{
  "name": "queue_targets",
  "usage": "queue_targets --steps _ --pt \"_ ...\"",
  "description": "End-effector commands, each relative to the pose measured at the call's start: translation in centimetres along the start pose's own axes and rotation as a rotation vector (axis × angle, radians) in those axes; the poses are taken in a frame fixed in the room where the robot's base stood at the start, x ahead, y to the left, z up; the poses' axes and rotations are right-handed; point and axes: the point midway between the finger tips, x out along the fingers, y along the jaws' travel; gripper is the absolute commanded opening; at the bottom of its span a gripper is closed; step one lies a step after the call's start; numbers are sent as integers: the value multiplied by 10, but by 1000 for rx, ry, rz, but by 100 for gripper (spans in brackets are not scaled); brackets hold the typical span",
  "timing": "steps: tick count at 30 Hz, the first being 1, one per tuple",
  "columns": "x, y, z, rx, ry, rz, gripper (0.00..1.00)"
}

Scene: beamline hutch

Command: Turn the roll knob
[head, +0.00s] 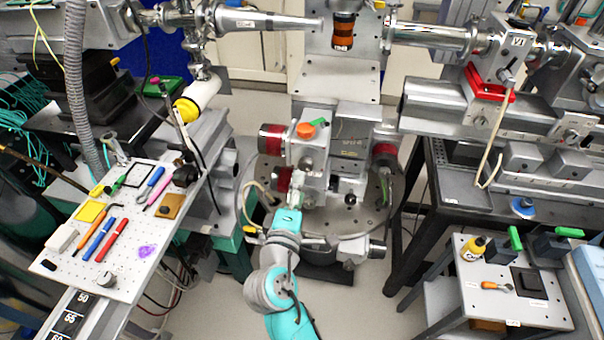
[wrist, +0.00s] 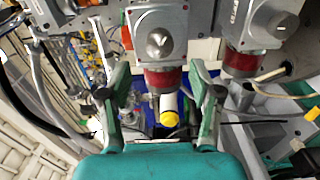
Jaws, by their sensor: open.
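The stage assembly (head: 312,155) stands at the centre of the head view, with an orange knob (head: 306,130) on top. Red-banded cylinders show on its left (head: 271,138) and right (head: 385,152). I cannot tell which part is the roll knob; no label for it is readable. My gripper (head: 294,198) is at the lower front of the stage, partly hidden by my arm. In the wrist view my gripper (wrist: 159,72) is open, its fingers apart. A red-banded cylinder (wrist: 163,79) below a grey block (wrist: 158,36) shows between the fingers; contact cannot be told.
A pegboard table (head: 140,255) with pens and small tools stands at left. A small table (head: 500,305) with a yellow bottle (head: 473,249) stands at lower right. A beam pipe (head: 430,36) crosses above. A second grey block with a red band (wrist: 243,61) is right of my fingers.

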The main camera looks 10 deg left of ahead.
Motion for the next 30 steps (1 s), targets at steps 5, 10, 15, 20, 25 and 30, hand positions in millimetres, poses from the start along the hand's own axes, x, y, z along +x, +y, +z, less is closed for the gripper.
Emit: queue_targets --steps 5,10,15,20,25,30 --pt "-31 -1 0 0 2 -1 64" --pt "-47 -1 0 -1 0 -1 64" --pt "-51 0 0 0 0 0 64" --pt "-51 0 0 1 0 0 64" --pt "-51 0 0 1 0 0 64" --pt "-51 -2 2 2 1 -3 64"
